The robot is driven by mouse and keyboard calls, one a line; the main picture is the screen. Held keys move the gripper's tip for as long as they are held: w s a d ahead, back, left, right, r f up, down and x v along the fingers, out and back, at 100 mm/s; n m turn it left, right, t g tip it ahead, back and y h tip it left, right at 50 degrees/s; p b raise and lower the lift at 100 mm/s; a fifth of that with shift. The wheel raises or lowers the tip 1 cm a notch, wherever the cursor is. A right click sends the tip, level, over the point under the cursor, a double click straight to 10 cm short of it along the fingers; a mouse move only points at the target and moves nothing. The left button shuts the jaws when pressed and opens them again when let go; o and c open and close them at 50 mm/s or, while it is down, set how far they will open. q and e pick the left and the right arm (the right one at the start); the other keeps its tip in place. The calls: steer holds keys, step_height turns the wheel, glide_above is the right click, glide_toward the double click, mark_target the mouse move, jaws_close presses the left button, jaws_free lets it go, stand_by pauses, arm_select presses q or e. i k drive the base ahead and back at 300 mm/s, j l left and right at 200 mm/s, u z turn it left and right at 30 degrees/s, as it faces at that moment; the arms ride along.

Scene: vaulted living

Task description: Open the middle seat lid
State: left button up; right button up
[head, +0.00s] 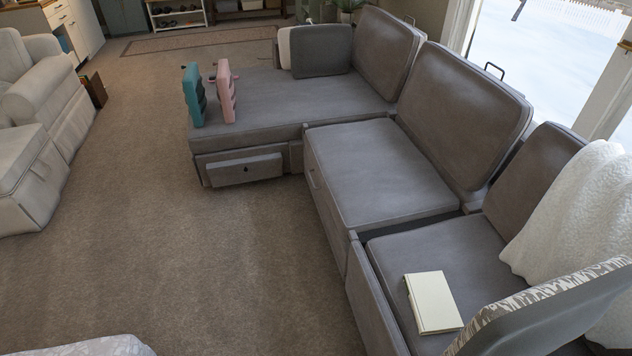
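The grey sectional sofa stands at the right in the head view. Its middle seat lid (375,172) is a grey cushioned panel that lies flat and looks closed. A small pale handle or tab (312,179) shows on the front of the middle seat. The middle backrest (465,112) stands upright behind the lid. The lid's top is bare. Neither of my grippers is in view.
A cream book (433,302) lies on the near seat (450,262), beside a white throw (580,215). Teal (194,95) and pink (227,92) upright objects stand on the chaise (285,98). A drawer front (244,170) sits below. Carpet (190,260) before the sofa is clear.

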mark_target(370, 175)
steer(key=i+j+z, duration=0.3)
steer(key=i+j, duration=0.4)
